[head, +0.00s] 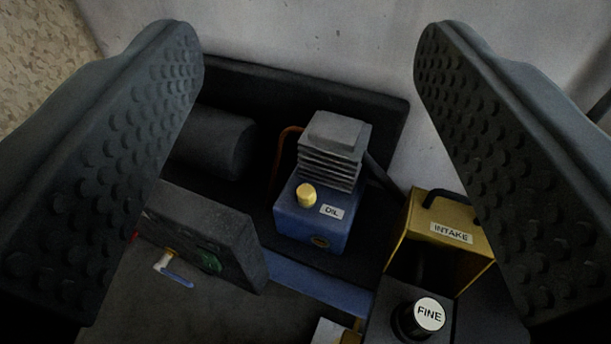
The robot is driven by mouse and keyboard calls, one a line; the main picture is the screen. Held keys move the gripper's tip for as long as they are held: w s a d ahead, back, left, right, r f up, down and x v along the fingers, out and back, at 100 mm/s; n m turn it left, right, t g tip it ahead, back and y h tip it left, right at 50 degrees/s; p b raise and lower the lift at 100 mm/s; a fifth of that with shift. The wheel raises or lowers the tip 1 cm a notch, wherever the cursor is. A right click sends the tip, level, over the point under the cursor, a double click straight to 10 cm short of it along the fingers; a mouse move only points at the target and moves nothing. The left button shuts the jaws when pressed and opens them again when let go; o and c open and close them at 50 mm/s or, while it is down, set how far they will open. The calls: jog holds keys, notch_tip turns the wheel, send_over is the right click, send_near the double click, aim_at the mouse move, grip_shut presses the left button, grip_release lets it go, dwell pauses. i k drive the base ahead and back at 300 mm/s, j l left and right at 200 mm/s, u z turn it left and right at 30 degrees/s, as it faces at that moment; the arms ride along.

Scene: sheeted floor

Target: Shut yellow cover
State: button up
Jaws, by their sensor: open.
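The yellow cover (447,229) is a box-like hood with a label reading INTAKE, at the right of the head view. A dark handle arches over its top. Its front looks open, with a dark hollow under the labelled face. My gripper (309,60) is open and empty, its two dark, studded fingers wide apart at the left and right edges. The right finger overlaps the cover's right side in the picture and hides part of it. I cannot tell whether they touch.
A black knob marked FINE (423,318) stands in front of the cover. A blue unit marked OIL (313,217) with a yellow cap and grey finned top is left of it. A dark panel (205,232) with a blue-handled valve and green part sits further left. Pale sheeting lies behind.

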aim_at(444, 220)
jog(key=k+z, duration=0.1)
jog(key=z, duration=0.65)
